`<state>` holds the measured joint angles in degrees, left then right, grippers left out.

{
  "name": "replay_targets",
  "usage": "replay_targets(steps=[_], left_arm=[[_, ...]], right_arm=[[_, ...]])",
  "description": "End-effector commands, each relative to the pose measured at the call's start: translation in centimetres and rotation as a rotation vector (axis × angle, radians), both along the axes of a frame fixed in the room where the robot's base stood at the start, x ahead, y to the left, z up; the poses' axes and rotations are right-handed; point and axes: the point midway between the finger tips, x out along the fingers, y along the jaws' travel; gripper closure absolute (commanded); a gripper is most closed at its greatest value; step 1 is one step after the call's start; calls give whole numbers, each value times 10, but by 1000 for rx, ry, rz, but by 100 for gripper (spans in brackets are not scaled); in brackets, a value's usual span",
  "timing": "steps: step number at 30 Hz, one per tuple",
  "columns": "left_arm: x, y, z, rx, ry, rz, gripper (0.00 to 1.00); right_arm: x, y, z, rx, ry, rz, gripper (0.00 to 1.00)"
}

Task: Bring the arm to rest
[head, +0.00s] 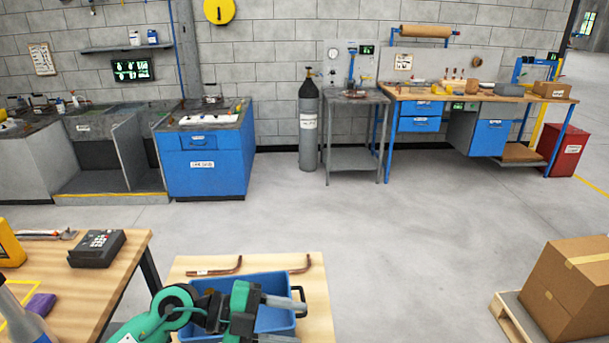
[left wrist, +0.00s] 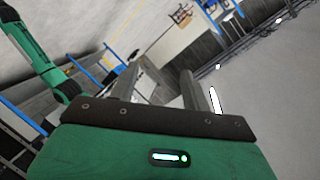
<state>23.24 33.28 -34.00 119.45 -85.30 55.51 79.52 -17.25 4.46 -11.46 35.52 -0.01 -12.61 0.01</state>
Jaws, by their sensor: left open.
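My left gripper (head: 296,320) reaches over the blue bin (head: 262,279) on the small wooden table in the head view. Its two grey fingers are apart with nothing between them. The left wrist view also shows the fingers (left wrist: 168,82) apart and empty. A bent copper tube (head: 219,271) with a pale label lies on the table behind the bin, at the left. A second bent copper piece (head: 301,265) shows behind the bin at the right, partly hidden. My arm and gripper hide much of the bin's inside. My right gripper is not in view.
A wooden bench (head: 128,262) with a dark keypad device (head: 97,248) stands at the left. A cardboard box (head: 570,285) sits on a pallet at the right. Open floor (head: 420,250) lies between. A gas cylinder (head: 309,130) and workbenches line the back wall.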

Motion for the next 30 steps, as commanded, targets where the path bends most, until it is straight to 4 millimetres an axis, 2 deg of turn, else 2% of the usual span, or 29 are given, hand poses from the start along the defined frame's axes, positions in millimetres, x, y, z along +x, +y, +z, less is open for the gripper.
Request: replay_targets(steps=[3, 6, 10, 14, 17, 20, 23, 26, 30], left_arm=[[-2, -10, 37, -276, -14, 94, 52], [4, -4, 65, -481, -16, 219, 52], [20, 21, 87, -697, 9, 436, 52], [38, 58, 89, -844, 68, 699, 52], [49, 91, 74, -901, 136, 920, 52], [54, 124, 46, -906, 228, 1147, 52], [51, 154, 8, -858, 340, 1366, 52], [36, 179, -36, -758, 474, 1565, 52], [-3, 201, -102, -540, 692, 1789, 52]], right_arm=[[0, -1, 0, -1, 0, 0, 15], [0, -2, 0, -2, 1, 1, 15], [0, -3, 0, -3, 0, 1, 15], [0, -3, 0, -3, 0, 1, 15], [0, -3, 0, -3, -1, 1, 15], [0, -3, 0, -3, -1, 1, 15], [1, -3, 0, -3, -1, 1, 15], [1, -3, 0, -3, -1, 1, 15], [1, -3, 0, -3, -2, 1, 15]])
